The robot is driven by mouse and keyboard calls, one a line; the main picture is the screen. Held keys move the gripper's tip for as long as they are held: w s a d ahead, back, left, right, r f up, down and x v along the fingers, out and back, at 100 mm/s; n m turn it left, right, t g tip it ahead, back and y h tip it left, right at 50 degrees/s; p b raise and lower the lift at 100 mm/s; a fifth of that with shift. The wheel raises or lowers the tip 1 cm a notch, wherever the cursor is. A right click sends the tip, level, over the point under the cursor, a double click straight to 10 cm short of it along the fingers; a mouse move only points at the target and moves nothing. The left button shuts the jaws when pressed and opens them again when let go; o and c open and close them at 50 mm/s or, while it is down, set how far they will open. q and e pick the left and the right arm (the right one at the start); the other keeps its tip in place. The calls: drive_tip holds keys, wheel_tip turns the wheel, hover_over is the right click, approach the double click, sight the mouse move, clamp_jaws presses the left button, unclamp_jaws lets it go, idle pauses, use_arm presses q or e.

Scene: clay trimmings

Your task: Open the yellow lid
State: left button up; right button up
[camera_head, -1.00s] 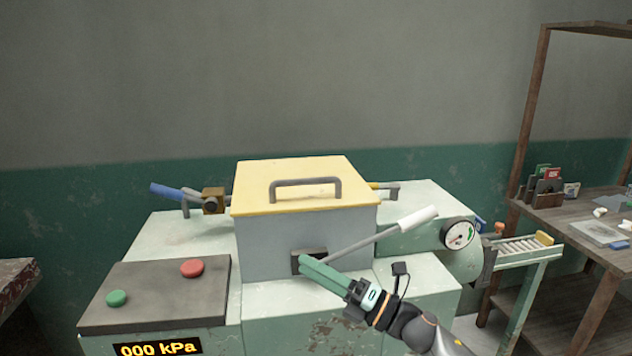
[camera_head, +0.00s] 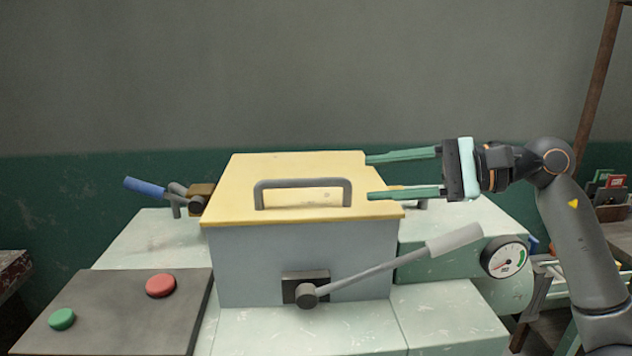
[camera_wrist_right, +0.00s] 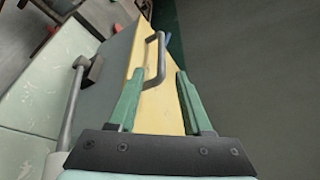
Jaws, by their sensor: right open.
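The yellow lid (camera_head: 240,180) lies flat and shut on a grey box (camera_head: 245,262). A grey bar handle (camera_head: 302,184) stands up from its top. My right gripper (camera_head: 368,178) comes in from the right with its two green fingers apart and empty. The fingertips are at the lid's right edge, to the right of the handle and apart from it. In the right wrist view the lid (camera_wrist_right: 165,112) shows between and beyond the open fingers (camera_wrist_right: 158,85), with the handle (camera_wrist_right: 158,58) ahead. My left gripper is not in view.
A lever with a pale grip (camera_head: 455,240) slants up to the right across the box front. A gauge (camera_head: 504,258) sits at the right. A blue-handled lever (camera_head: 146,187) is at the left. A dark panel (camera_head: 115,310) carries red and green buttons.

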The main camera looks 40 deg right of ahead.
sight(315, 181)
drive_tip(key=p+x, duration=0.1)
drive_tip(key=x, duration=0.2)
drive_tip(key=p+x, duration=0.1)
drive_tip(key=x, duration=0.3)
drive_tip(key=p+x, duration=0.1)
drive_tip(key=x, duration=0.2)
drive_tip(key=shift+w+a+r, duration=0.15)
drive_tip(key=shift+w+a, duration=0.1)
drive_tip(key=shift+w, duration=0.15)
drive_tip(key=shift+w+a+p, duration=0.3)
drive_tip(key=shift+w+p, duration=0.05)
drive_tip(key=shift+p, duration=0.05)
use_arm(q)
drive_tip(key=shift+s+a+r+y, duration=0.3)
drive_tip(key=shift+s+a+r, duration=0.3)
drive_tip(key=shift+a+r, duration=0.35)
use_arm(e)
drive_tip(key=shift+w+a+f, duration=0.1)
drive_tip(key=shift+w+f, duration=0.1)
drive_tip(key=shift+f, duration=0.1)
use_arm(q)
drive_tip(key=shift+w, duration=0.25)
use_arm(e)
clamp_jaws()
